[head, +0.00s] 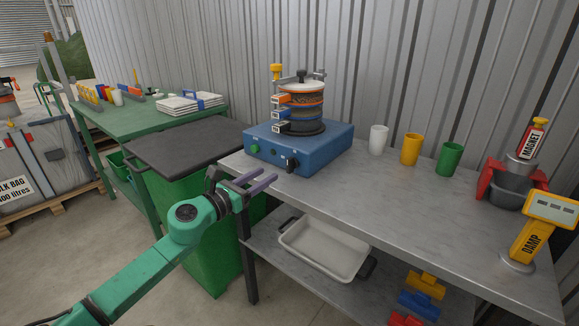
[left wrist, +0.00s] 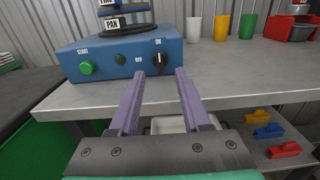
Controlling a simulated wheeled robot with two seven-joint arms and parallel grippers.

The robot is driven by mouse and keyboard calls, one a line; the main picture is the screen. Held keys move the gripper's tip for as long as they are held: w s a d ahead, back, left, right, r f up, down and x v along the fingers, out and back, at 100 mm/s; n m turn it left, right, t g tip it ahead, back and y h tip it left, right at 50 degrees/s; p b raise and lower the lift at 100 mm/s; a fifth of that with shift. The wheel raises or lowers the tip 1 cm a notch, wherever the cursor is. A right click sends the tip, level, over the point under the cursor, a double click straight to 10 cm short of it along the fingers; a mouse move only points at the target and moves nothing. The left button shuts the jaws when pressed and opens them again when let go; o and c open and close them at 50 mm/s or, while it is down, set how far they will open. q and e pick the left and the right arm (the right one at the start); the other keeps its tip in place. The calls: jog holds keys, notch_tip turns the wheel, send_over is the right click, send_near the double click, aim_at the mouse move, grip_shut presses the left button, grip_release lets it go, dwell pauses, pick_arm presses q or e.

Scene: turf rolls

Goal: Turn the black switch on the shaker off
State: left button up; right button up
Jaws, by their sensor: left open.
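The shaker (head: 300,147) is a blue box with a stack of sieves (head: 301,108) on top, standing at the left end of the metal bench. Its black switch (left wrist: 160,63) is on the front face, at the right, between the marks OFF and ON; it also shows in the head view (head: 291,163). The knob looks upright, tipped toward ON. A green START button (left wrist: 87,68) is at the left of the face. My left gripper (head: 262,179) is open and empty, in front of the bench edge, with its fingers pointing toward the shaker and apart from the switch. My right gripper is not in view.
White, yellow and green cups (head: 410,149) stand right of the shaker. Farther right are a red-held bowl (head: 510,190) and a yellow DAMP meter (head: 530,238). A lidded green bin (head: 205,215) stands left of the bench. A tray (head: 323,250) lies on the lower shelf.

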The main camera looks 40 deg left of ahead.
aim_at(288, 162)
pick_arm(q)
jog(key=w+b, duration=0.1)
jog(key=w, duration=0.8)
jog(key=shift+a+b, duration=0.1)
jog(key=shift+b, duration=0.3)
jog(key=shift+w, duration=0.45)
grip_shut()
